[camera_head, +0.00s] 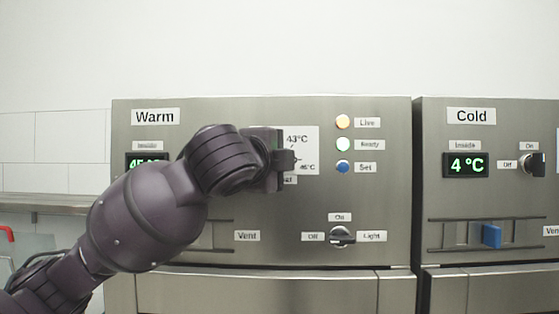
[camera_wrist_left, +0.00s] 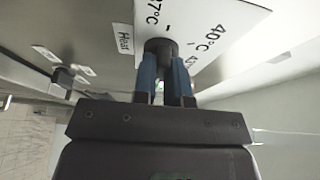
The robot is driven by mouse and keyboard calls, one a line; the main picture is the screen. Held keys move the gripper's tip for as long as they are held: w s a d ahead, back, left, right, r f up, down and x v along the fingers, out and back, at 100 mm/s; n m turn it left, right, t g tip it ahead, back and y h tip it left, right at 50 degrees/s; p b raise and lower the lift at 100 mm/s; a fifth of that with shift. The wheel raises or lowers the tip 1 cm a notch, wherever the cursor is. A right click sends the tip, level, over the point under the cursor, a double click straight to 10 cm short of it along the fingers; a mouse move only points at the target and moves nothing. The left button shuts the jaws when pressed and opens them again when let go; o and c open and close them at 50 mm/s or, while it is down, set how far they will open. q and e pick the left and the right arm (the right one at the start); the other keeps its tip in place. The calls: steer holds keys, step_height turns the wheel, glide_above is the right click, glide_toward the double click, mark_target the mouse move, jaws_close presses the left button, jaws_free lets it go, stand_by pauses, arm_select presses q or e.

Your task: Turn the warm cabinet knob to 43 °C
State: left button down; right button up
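The Warm cabinet (camera_head: 370,200) is on the left half of the head view. Its white dial plate (camera_head: 309,140) shows 43 °C at the top and 46 °C at lower right. In the left wrist view the plate (camera_wrist_left: 220,20) shows 37 °C and 40 °C. The dark knob (camera_wrist_left: 161,46) is hidden behind my left gripper (camera_head: 290,160) in the head view. In the left wrist view the blue fingers of my left gripper (camera_wrist_left: 163,68) are closed around the knob. Its pointer cannot be made out. My right gripper is out of view.
The warm inside display (camera_head: 133,163) is partly covered by my arm. Live, Ready and Set lamps (camera_head: 343,144) and a light switch (camera_head: 342,236) are right of the dial. The Cold cabinet (camera_head: 500,200) stands to the right, showing 4 °C, with a blue vent slider (camera_head: 491,235).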

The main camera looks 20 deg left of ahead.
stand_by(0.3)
arm_select(q)
steer(key=shift+d+f+n+t+y, duration=0.1)
steer(key=shift+n+t+y, duration=0.5)
steer(key=shift+n, duration=1.65)
steer(key=shift+f+n+t+y, duration=0.1)
steer(key=shift+n+t+y, duration=0.5)
steer(key=shift+n, duration=1.7)
steer(key=shift+d+f+n+t+y, duration=0.1)
steer(key=shift+n+t+y, duration=0.5)
steer(key=shift+n, duration=1.65)
steer(key=c, duration=1.2)
jaws_free()
steer(key=shift+o, duration=0.2)
